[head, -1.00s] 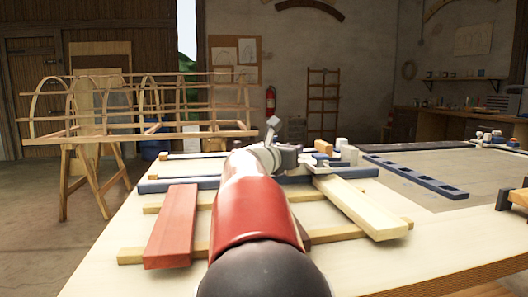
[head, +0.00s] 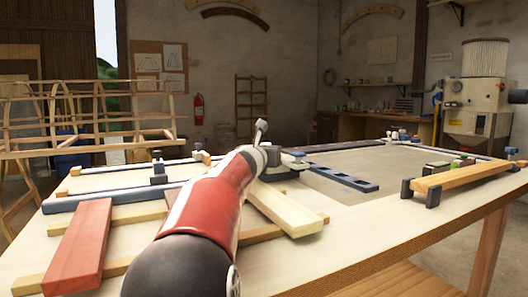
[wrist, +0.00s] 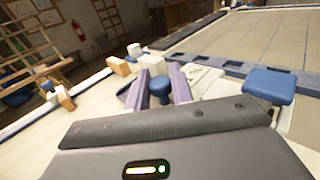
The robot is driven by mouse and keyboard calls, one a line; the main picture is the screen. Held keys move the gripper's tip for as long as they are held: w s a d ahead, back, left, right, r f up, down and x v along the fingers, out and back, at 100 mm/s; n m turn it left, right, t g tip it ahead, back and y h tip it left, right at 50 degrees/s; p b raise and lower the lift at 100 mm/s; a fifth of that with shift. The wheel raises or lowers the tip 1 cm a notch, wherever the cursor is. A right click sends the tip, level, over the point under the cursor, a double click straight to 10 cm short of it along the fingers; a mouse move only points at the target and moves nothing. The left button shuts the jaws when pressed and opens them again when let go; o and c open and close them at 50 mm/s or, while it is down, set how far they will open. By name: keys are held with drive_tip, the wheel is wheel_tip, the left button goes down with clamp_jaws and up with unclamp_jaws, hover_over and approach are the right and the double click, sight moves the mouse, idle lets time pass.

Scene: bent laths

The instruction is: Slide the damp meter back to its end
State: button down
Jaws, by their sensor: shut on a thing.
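My gripper (wrist: 159,90) is shut on an upright blue knob (wrist: 160,88), one pale purple finger on each side. The knob appears to belong to the damp meter, but its body below is mostly hidden by the fingers and my wrist. A white plate with green marking (wrist: 205,76) lies just beyond the right finger; I cannot tell whether it is part of the meter. In the head view my gripper (head: 284,166) is low over the far side of the bench, beyond a pale lath (head: 285,210), and the knob is hidden there.
A long blue rail (head: 120,194) runs left of my arm, with a dark clamp (head: 158,166) behind it. A reddish lath (head: 80,240) lies at the left. A slotted blue bar (head: 342,178) lies right of my gripper. A lath (head: 462,176) rests in dark supports at the right.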

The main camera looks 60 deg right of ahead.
drive_tip(key=shift+s+r, duration=0.1)
drive_tip(key=shift+s, duration=0.1)
drive_tip(key=c, duration=1.3)
unclamp_jaws()
drive_tip(key=shift+s+d, duration=0.1)
drive_tip(key=shift+d, duration=0.15)
drive_tip(key=shift+a, duration=0.1)
drive_tip(key=shift+a, duration=0.15)
drive_tip(key=a, duration=0.5)
drive_tip(key=s+a+b, duration=0.1)
drive_tip(key=a, duration=0.1)
drive_tip(key=shift+a, duration=0.15)
drive_tip(key=shift+a, duration=0.1)
